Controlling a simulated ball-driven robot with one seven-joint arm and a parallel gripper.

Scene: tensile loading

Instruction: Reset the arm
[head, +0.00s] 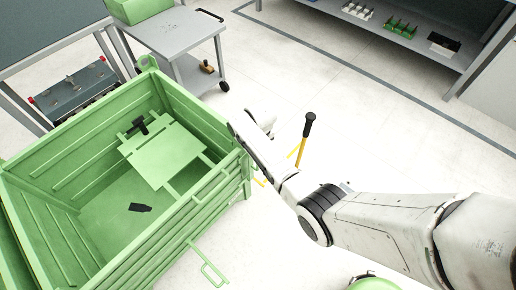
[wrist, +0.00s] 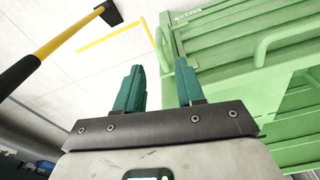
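My arm (head: 385,228) reaches from the lower right toward the right rim of a green metal crate in the head view. My gripper shows in the wrist view (wrist: 160,85) with two teal fingers spread apart and nothing between them. Its fingers lie close to the crate's green side wall (wrist: 230,38) in that picture; whether they touch it I cannot tell. In the head view the fingers cannot be made out clearly.
The open green crate (head: 215,190) holds a green panel and small dark items. A yellow-handled tool with a black grip (head: 308,125) stands beside my arm, its dark head on the floor. A grey cart (head: 180,38) stands behind.

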